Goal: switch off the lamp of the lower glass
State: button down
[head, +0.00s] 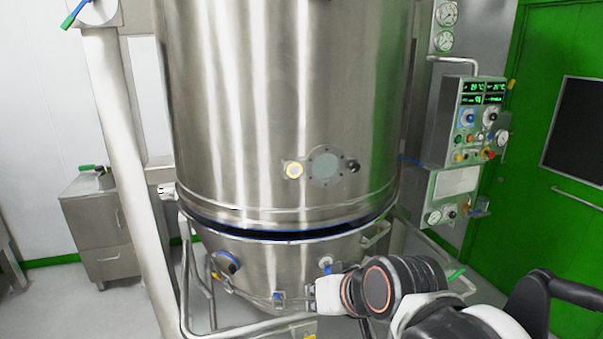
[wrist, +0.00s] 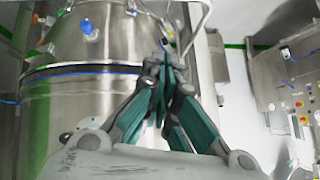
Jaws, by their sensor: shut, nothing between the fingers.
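A round sight glass (head: 325,166) in a bolted flange sits low on the front of the big steel vessel (head: 240,100). It is the only glass in view. In the head view my arm is at the lower right, below the glass, and the fingers cannot be made out. The wrist view does not clearly show glass or lamp.
A control box (head: 471,122) with green displays and several knobs stands right of the vessel. A green door (head: 535,120) is behind it. A white post (head: 128,170) and a steel cabinet (head: 97,225) are at the left. Pipes and a blue-knobbed fitting (head: 229,262) surround the lower bowl.

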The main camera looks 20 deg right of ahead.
aim_at(299, 170)
jog(key=w+r+m+t+y+p, duration=0.1)
jog(key=w+r+m+t+p, duration=0.2)
jog(key=w, duration=0.5)
jog(key=w+r+m+t+y, duration=0.1)
jog(key=w+r+m+t, duration=0.25)
jog(key=w+r, duration=0.4)
jog(key=w+d+f+m+t+h+p, duration=0.2)
jog(key=w+d+f+m+h, duration=0.1)
jog(key=w+d+m, duration=0.5)
jog(key=shift+w+d+m+t+h+p, duration=0.4)
jog(key=shift+m+h, duration=0.4)
jog(key=shift+m, duration=0.55)
jog(key=shift+w+a+f, duration=0.1)
jog(key=w+b, duration=0.1)
jog(key=w, duration=1.3)
jog(key=shift+d, duration=0.2)
jog(key=shift+w, duration=0.1)
